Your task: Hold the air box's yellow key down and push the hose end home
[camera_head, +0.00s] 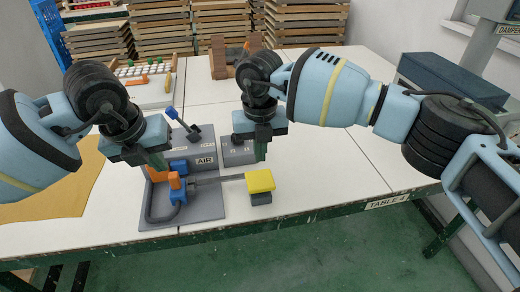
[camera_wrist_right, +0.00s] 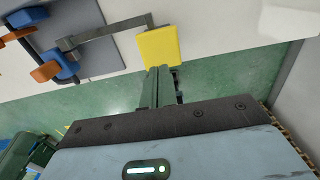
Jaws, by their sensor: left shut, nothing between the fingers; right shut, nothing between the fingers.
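The grey air box (camera_head: 205,160), marked AIR, stands near the table's front edge. Its yellow key (camera_head: 260,181) sits at the end of a grey bar right of the box; it also shows in the right wrist view (camera_wrist_right: 158,46). A dark hose (camera_head: 150,207) loops at the left of the base plate, by orange and blue fittings (camera_head: 176,187); I cannot tell whether its end is seated. My left gripper (camera_head: 160,166) is shut and empty, above and left of the fittings. My right gripper (camera_head: 261,156) is shut and empty, its tips close above the yellow key; contact is unclear.
A blue-knobbed lever (camera_head: 182,122) rises behind the air box. A tray of small parts (camera_head: 145,82) and a brown wooden rack (camera_head: 225,62) stand farther back. A dark blue case (camera_head: 450,82) lies at the right. The white table (camera_head: 335,165) is clear right of the key.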

